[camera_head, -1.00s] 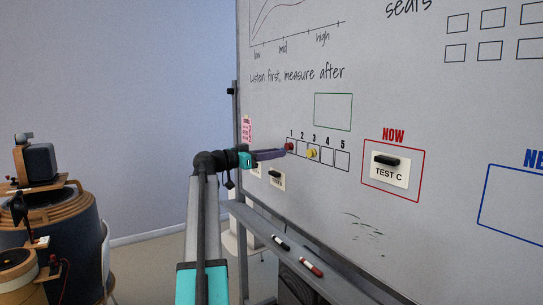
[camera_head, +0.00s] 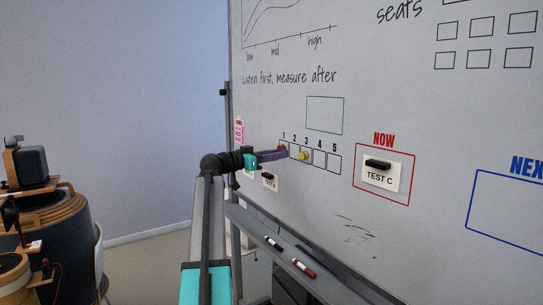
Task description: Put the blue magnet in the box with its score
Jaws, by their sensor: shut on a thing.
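My gripper (camera_head: 283,155) reaches to the whiteboard (camera_head: 400,100), and its purple fingers lie by the left end of the row of score boxes (camera_head: 334,164), numbered 1 to 5. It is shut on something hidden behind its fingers. I see no blue magnet in the open. A red magnet (camera_head: 283,149) shows at box 1, just above the fingertips; whether they touch it I cannot tell. A yellow magnet (camera_head: 304,155) sits in box 3, right of the fingertips.
A TEST C card (camera_head: 380,178) with a black clip hangs in the red NOW frame. Another card (camera_head: 270,182) hangs below my gripper. The board's tray (camera_head: 290,262) holds a black marker (camera_head: 273,243) and a red marker (camera_head: 304,267). Speakers (camera_head: 27,166) stand at the left.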

